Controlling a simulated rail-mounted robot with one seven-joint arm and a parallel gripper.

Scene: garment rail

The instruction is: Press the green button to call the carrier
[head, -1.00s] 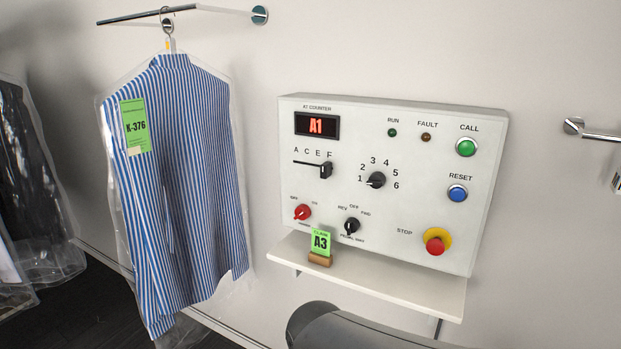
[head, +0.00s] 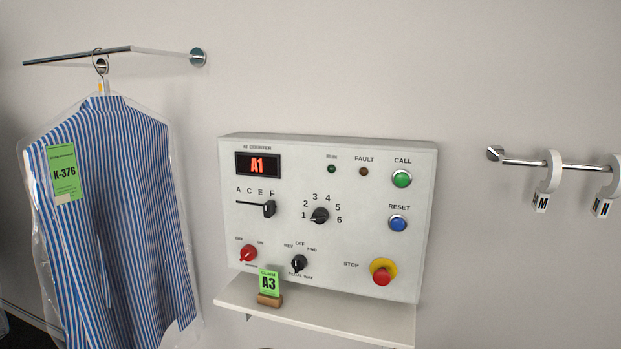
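The green CALL button (head: 402,178) sits at the upper right of the white control panel (head: 375,230). It stands above the blue RESET button (head: 398,222) and the red STOP button on its yellow base (head: 382,272). The display (head: 258,164) reads A1 in red. The RUN lamp (head: 332,169) looks dark green and the FAULT lamp (head: 364,171) dark amber. Nothing touches the green button. My gripper is not in the head view, so its state is hidden.
A bagged striped shirt (head: 115,220) hangs from a rail (head: 120,50) at left. A right rail (head: 525,163) carries white hooks marked M and N. The wall between is bare.

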